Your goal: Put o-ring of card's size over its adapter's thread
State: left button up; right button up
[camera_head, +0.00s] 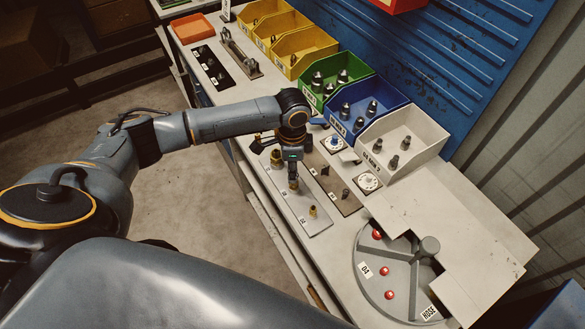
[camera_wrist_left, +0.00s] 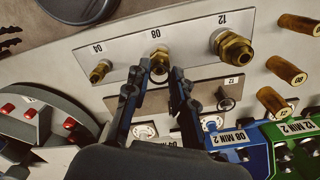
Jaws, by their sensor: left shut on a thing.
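A light plate (camera_head: 301,214) holds three brass adapters in a row, marked 04, 08 and 12 in the left wrist view. The 04 adapter (camera_wrist_left: 99,71) and the 12 adapter (camera_wrist_left: 232,46) stand clear of my fingers. My left gripper (camera_head: 293,178) points down at the middle, 08 adapter (camera_wrist_left: 159,61), with its fingertips (camera_wrist_left: 163,70) at that adapter's top. A brown plate (camera_head: 325,178) with small dark posts lies beside the adapter plate. My right gripper is not in view.
Green (camera_head: 308,98), blue (camera_head: 335,124) and white (camera_head: 366,151) bins with fittings line the back. White dial cards (camera_head: 369,182) lie before them. A round grey tray (camera_head: 368,279) with red pieces is at the near right. Yellow bins (camera_head: 305,62) stand farther back.

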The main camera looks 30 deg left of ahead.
pick_arm(q)
jog(key=shift+f, duration=0.85)
jog(key=o, duration=0.7)
notch_tip(320, 180, up, 12)
jog(key=shift+w+a, duration=0.1)
